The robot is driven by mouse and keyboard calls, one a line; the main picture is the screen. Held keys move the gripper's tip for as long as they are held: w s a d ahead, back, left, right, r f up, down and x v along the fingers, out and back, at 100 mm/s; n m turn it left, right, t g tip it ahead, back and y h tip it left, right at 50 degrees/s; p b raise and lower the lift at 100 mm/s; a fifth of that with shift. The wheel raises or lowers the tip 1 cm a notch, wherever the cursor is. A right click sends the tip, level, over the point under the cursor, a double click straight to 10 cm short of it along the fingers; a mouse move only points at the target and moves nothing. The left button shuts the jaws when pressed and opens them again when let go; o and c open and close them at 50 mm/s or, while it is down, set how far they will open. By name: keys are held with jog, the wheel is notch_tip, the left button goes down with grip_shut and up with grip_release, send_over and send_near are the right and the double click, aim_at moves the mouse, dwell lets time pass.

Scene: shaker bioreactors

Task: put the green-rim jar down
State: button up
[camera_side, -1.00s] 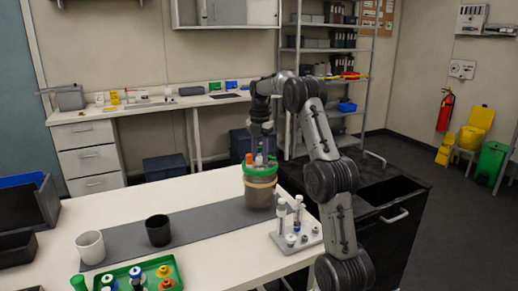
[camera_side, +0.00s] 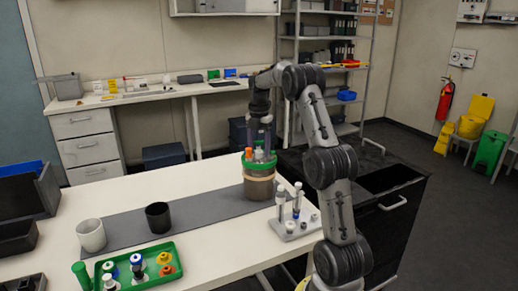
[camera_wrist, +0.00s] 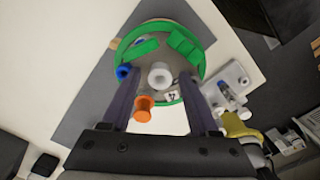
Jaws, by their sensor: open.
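The green-rim jar (camera_side: 259,183) stands upright on the far right end of the grey mat (camera_side: 210,205) on the white table. It has a tan band, and orange, white and blue fittings on its lid. My gripper (camera_side: 262,143) is just above the lid, pointing down. In the wrist view the open fingers of my gripper (camera_wrist: 160,108) reach down on either side of the lid fittings, over the green rim (camera_wrist: 196,62). I cannot tell whether the fingers touch the jar.
A white rack (camera_side: 296,226) with upright tubes stands right of the jar, close by. A black cup (camera_side: 158,216), a white cup (camera_side: 91,235) and a green tray (camera_side: 176,262) with colored caps are to the left. The mat between jar and black cup is clear.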

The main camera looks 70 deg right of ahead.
notch_tip(320, 180, up, 12)
jog(key=w+a+r+m+t, duration=0.15)
jog(key=a+r+m, duration=0.25)
jog(key=a, duration=0.9)
jog(key=s+a+f+m+t+h, duration=0.1)
jog(key=s+a+m, duration=0.3)
jog(key=a, duration=0.6)
jog(key=s+a+f+m+t, duration=0.1)
jog(key=s+a+f+m, duration=0.2)
jog(key=a, duration=0.7)
jog(key=s+a+f+m+t+y, duration=0.1)
jog(key=s+a+f+m+t, duration=0.1)
jog(key=s+a+f+m, duration=0.3)
jog(key=s+a+f, duration=0.1)
jog(key=s, duration=0.3)
jog(key=shift+a+f, duration=0.15)
jog(key=shift+f, duration=0.2)
